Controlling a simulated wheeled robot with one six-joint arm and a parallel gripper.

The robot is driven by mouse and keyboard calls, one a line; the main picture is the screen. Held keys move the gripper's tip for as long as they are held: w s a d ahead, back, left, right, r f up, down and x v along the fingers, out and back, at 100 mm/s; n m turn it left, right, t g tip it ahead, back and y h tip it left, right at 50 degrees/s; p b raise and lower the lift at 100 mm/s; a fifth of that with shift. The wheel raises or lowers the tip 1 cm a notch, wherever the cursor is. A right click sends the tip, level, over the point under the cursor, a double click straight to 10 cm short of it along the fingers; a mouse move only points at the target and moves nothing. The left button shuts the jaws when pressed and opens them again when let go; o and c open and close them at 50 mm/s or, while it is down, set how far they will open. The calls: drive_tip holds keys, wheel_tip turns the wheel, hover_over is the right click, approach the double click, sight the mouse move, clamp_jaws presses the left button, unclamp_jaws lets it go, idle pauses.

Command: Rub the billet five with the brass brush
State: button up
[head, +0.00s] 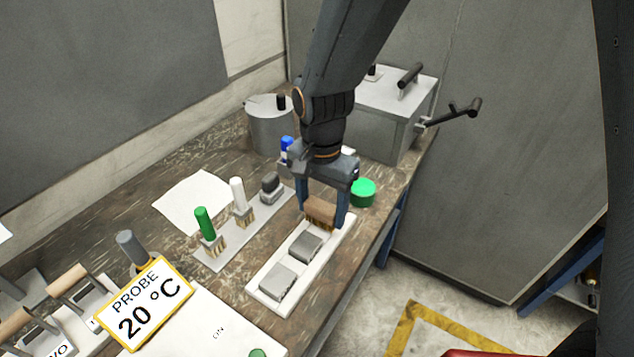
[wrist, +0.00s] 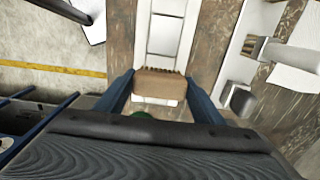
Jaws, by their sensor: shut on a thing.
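My gripper (head: 322,222) is shut on a brush with a brown wooden block (head: 320,208); the brush also shows between the fingers in the wrist view (wrist: 160,84). Its short bristles face the white tray (head: 262,296). Two grey billets show on the tray, a nearer one (head: 278,282) and a middle one (head: 306,246). The brush is over the tray's far end, beyond the middle billet. Anything under the brush is hidden, and I cannot tell whether the bristles touch. No billet number is readable.
A rack holds a green-handled brush (head: 205,224), a white-handled brush (head: 239,198) and a dark-topped block (head: 270,186). A green round thing (head: 362,192) stands right of my gripper. A metal pot (head: 270,128) and a grey box (head: 388,115) stand behind. The table edge runs close right.

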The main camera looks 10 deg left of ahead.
sight(322, 205)
drive_tip(key=shift+r+p, duration=3.05)
drive_tip(key=shift+r, duration=1)
